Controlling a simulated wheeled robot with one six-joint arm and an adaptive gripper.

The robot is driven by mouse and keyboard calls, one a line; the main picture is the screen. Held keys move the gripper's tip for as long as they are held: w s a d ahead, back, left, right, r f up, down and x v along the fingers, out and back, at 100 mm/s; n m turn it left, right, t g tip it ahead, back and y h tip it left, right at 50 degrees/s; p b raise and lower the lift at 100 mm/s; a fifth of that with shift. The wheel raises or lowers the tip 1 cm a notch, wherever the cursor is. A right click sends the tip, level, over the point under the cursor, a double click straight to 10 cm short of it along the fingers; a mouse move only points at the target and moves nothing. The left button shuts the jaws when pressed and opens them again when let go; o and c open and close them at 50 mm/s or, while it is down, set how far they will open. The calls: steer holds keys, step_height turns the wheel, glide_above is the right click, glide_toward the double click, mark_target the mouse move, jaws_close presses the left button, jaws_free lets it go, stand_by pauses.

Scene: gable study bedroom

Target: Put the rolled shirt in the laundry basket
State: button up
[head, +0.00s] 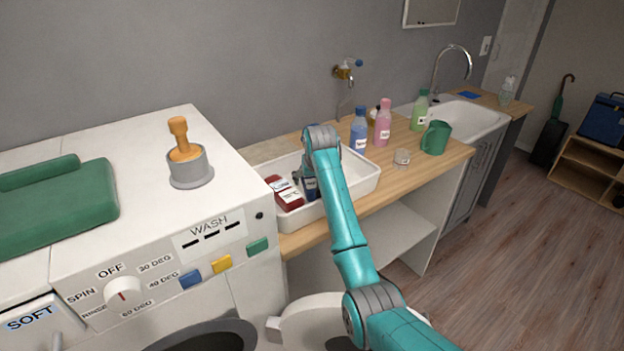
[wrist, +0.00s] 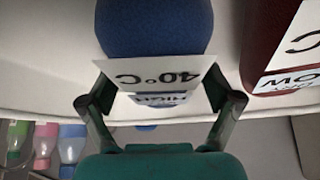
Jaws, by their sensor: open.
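A dark blue rounded bundle (head: 311,188) with a white label lies in a white tray (head: 369,184) on the wooden counter. A dark red bundle (head: 286,193) with a label lies to its left. Either could be the rolled shirt; I cannot tell which is meant. In the wrist view, the blue bundle (wrist: 155,28) with its "40°C" label is between the fingers of my open gripper (wrist: 157,88); I cannot tell whether they touch it. The red bundle (wrist: 270,45) is at the right. In the head view my arm hides part of the tray. I see no clear laundry basket.
A white washing machine (head: 140,215) stands at the left, with folded green cloth (head: 65,215) and a grey pot (head: 190,172) on top. Floor (head: 530,230) is clear at the right.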

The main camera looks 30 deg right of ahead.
steer(key=v, duration=1.2)
steer(key=shift+r, duration=0.15)
